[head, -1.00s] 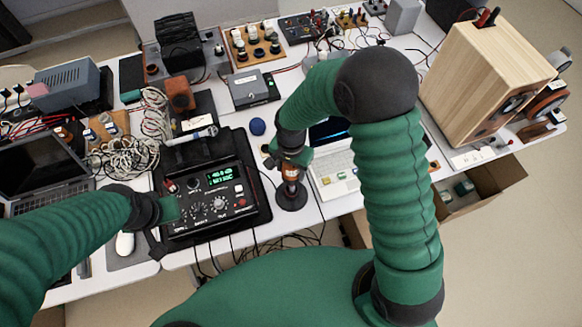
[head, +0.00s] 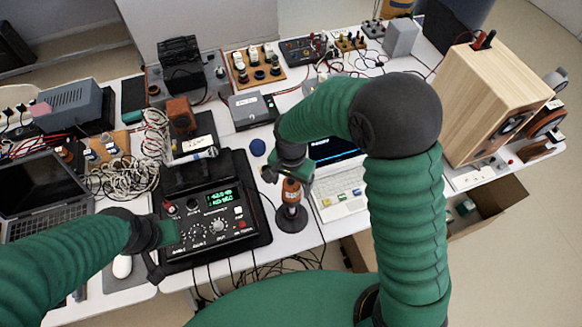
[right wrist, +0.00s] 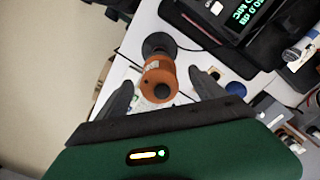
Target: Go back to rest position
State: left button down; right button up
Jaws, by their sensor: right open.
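My right gripper (head: 288,172) is over the table, just above an orange-brown cylinder on a round black base (head: 291,200). In the right wrist view the open fingers of the right gripper (right wrist: 163,92) stand apart on either side of the orange cylinder (right wrist: 158,80), with gaps showing. My left gripper (head: 158,250) is at the left front corner of a black instrument with a green display (head: 215,220). Its fingertips are partly hidden and too unclear to read. I cannot tell whether it touches the instrument.
A white laptop (head: 340,195) stands right of the cylinder, partly behind my right arm. A wooden speaker (head: 490,100) stands at right. A dark laptop (head: 45,200) and a tangle of cables (head: 125,175) are at left. A blue round object (head: 257,147) lies behind the instrument.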

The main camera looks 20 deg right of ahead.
notch_tip(320, 180, up, 13)
jog(key=s+d+f+n+t+b, duration=0.1)
jog(key=s+d+f+n+t, duration=0.1)
jog(key=s+d+f+n, duration=0.5)
jog(key=s+f+n, duration=0.1)
jog(key=s, duration=0.1)
jog(key=shift+s+d+n+t+b, duration=0.15)
jog(key=shift+s+n+t+b, duration=0.15)
jog(key=shift+b, duration=0.05)
jog(key=shift+w+f, duration=0.1)
jog(key=shift+w, duration=0.05)
jog(key=shift+c, duration=0.3)
dwell(0.9)
